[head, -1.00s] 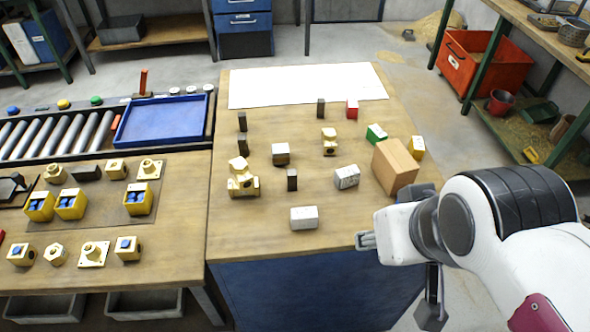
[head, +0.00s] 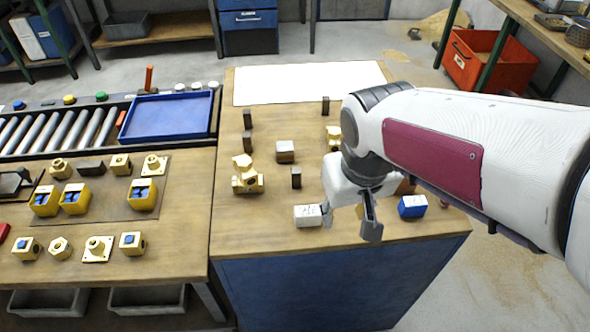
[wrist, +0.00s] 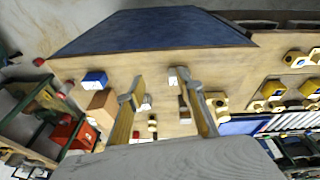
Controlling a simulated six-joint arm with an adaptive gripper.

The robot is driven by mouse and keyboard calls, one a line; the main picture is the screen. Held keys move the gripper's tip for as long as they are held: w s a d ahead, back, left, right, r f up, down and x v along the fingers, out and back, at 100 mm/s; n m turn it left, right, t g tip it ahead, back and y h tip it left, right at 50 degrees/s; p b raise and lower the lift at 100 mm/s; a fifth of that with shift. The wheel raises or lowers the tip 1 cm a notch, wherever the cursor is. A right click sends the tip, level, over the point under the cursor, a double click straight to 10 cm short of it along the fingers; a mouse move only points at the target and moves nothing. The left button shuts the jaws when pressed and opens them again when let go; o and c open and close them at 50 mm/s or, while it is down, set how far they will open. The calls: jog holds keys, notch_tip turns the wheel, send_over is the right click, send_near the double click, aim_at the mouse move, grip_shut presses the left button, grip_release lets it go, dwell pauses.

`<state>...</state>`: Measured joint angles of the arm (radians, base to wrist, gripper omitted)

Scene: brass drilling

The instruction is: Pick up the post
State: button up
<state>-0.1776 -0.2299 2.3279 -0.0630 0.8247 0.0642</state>
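Several dark upright posts stand on the wooden bench. One post (head: 296,177) is near the middle, just left of my arm. Two more, a left post (head: 247,119) and a post (head: 247,142) in front of it, stand near the bench's left edge. A far post (head: 325,105) stands near the white sheet. I cannot tell which one the task names. My gripper (head: 349,218) is over the front of the bench, right of the white block, pointing down. In the wrist view, my gripper (wrist: 166,108) has its fingers well apart, with nothing held between them.
A white block (head: 308,215) is close left of my gripper, and a blue-and-white block (head: 412,206) to its right. Brass pieces (head: 247,180) stand at the left. My arm hides much of the bench's right side. A white sheet (head: 310,83) covers the back.

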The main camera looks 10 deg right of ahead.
jog(key=w+a+f, duration=0.3)
jog(key=w, duration=0.3)
jog(key=w+a+f, duration=0.2)
jog(key=w+f, duration=0.1)
jog(key=w, duration=0.4)
jog(key=r+m+t, duration=0.1)
jog(key=m+t, duration=0.1)
send_over(296, 171)
jog(key=s, duration=0.2)
jog(key=shift+a+r, duration=0.15)
jog(key=shift+r, duration=0.05)
jog(key=shift+f, duration=0.15)
jog(key=shift+x, duration=1.15)
jog(key=shift+s+d+x, duration=0.1)
jog(key=shift+s+x, duration=0.05)
jog(key=shift+x, duration=0.65)
jog(key=shift+s+d+x, duration=0.1)
jog(key=shift+s+x, duration=0.05)
jog(key=shift+x, duration=1.75)
